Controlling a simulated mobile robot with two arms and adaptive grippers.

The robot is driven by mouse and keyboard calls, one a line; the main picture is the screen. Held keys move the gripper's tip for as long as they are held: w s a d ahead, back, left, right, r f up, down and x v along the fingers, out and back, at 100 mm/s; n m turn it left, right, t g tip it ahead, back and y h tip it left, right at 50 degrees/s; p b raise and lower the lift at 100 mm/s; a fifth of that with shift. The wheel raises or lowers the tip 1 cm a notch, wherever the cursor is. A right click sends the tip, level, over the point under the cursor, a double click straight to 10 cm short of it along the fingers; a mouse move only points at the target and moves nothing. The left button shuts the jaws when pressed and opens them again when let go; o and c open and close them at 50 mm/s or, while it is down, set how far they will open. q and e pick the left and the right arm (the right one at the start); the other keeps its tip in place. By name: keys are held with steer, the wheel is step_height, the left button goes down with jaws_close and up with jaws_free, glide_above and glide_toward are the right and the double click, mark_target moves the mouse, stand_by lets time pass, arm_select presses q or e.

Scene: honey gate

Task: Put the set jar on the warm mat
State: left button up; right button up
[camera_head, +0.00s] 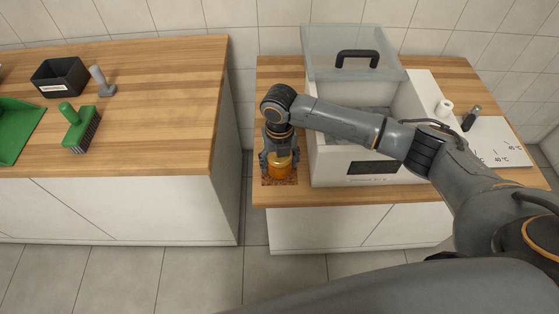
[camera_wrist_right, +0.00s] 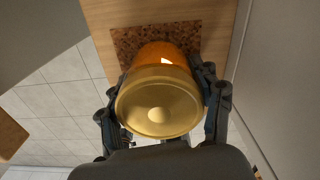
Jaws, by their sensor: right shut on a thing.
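A jar with a gold lid and amber honey shows in the head view (camera_head: 279,168), at the left end of the right-hand counter. Its lid fills the middle of the right wrist view (camera_wrist_right: 158,103). My right gripper (camera_head: 279,163) points down and is shut on the jar, with a finger on each side in the wrist view (camera_wrist_right: 163,100). A brown speckled mat (camera_head: 268,181) lies under or just below the jar; it also shows beyond the jar in the wrist view (camera_wrist_right: 128,40). I cannot tell whether the jar touches it. My left gripper is out of view.
A white box (camera_head: 338,165) with a raised clear lid (camera_head: 330,65) stands right beside the mat. A white board with temperature marks (camera_head: 490,140) lies farther right. The left counter holds a green brush (camera_head: 78,130), a black bin (camera_head: 60,76) and a green dustpan (camera_head: 14,130). A floor gap separates the counters.

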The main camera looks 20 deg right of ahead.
steer(key=o, duration=1.5)
steer(key=shift+f, duration=0.1)
step_height(320, 180, up, 12)
steer(key=shift+r, duration=0.15)
